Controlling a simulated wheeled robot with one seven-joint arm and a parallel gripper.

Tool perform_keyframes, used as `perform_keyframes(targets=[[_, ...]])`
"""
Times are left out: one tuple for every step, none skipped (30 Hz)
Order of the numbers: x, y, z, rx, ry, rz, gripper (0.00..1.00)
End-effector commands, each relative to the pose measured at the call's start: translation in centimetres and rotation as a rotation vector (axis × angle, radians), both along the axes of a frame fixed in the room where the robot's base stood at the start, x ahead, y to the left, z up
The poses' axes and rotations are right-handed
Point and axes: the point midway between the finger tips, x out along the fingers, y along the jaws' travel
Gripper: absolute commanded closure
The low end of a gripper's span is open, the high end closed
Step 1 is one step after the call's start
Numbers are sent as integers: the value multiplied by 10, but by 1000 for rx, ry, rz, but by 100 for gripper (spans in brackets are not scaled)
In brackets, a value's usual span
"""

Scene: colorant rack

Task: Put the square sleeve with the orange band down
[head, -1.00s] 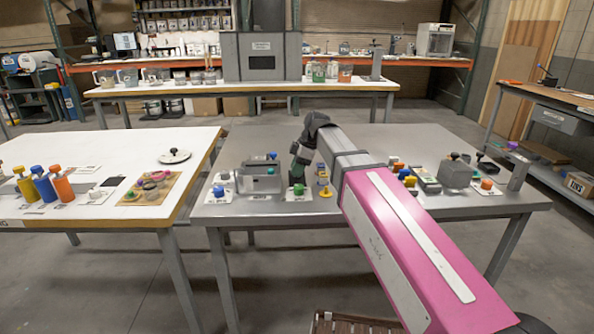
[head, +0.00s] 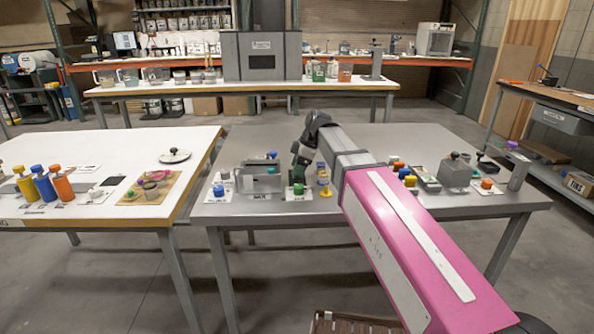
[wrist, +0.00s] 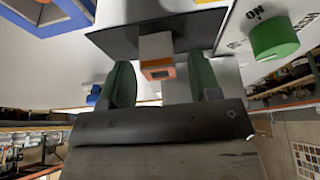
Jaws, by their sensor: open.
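The square sleeve (wrist: 156,52) is pale grey with an orange band at its near end. In the wrist view it stands on a dark square pad (wrist: 112,40). My gripper (wrist: 162,82) is open, with one green finger on each side of the sleeve's line and clear gaps to both. The sleeve lies at or just beyond the fingertips, and neither finger appears to touch it. In the head view my gripper (head: 299,165) is low over the grey table (head: 265,216), and the sleeve cannot be made out there.
A green knob (wrist: 273,38) is close on the right in the wrist view; a blue object (wrist: 48,15) is on the left. In the head view a grey box (head: 259,180) and a yellow piece (head: 325,191) flank my gripper. The table's front strip is bare.

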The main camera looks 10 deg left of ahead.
Motion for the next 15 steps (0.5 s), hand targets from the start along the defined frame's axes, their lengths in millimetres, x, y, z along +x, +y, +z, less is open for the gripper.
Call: perform_keyframes(targets=[[1, -3, 7, 1, -2, -1, 43], [2, -4, 11, 2, -2, -1, 43], [2, -7, 18, 2, -3, -2, 43], [3, -9, 22, 2, -2, -2, 43], [4, -11, 27, 2, -2, -2, 43], [4, -14, 35, 2, -3, -2, 43], [5, -16, 40, 2, -3, -2, 43], [5, -18, 45, 2, -2, -1, 43], [6, -20, 52, 2, -2, -1, 43], [6, -22, 57, 2, -3, -2, 43], [7, -24, 62, 2, -3, -2, 43], [7, -27, 68, 2, -2, -1, 43], [8, -29, 73, 2, -2, -1, 43], [8, -31, 77, 2, -3, -2, 43], [9, -33, 82, 2, -2, -1, 43]])
